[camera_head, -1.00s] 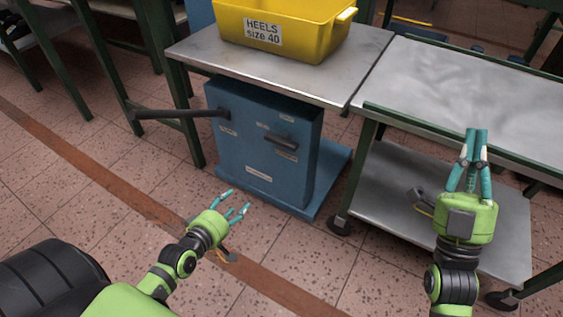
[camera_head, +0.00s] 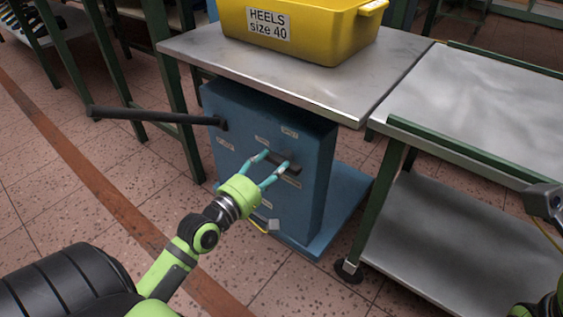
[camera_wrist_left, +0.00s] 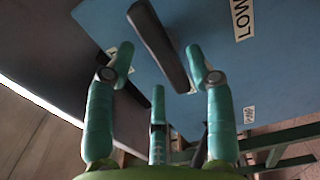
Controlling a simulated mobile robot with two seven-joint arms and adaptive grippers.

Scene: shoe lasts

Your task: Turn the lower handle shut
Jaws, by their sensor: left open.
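The lower handle is a short dark bar (camera_head: 277,159) on the front of the blue cabinet (camera_head: 305,205). In the left wrist view the dark bar (camera_wrist_left: 158,44) runs aslant between the finger lines, with a partly cut-off "LOW…" label (camera_wrist_left: 241,17) beside it. My left gripper (camera_head: 273,161) is open, its fingertips at the two sides of the bar. I cannot tell whether they touch it. The left gripper also shows in the left wrist view (camera_wrist_left: 160,62). Only part of my right arm shows at the right edge; its fingers are out of view.
A long dark lever (camera_head: 150,116) sticks out left from the cabinet's upper part. A metal table (camera_head: 200,48) above it bears a yellow bin (camera_head: 335,35) marked "HEELS size 40". A two-level metal cart (camera_head: 480,115) stands to the right.

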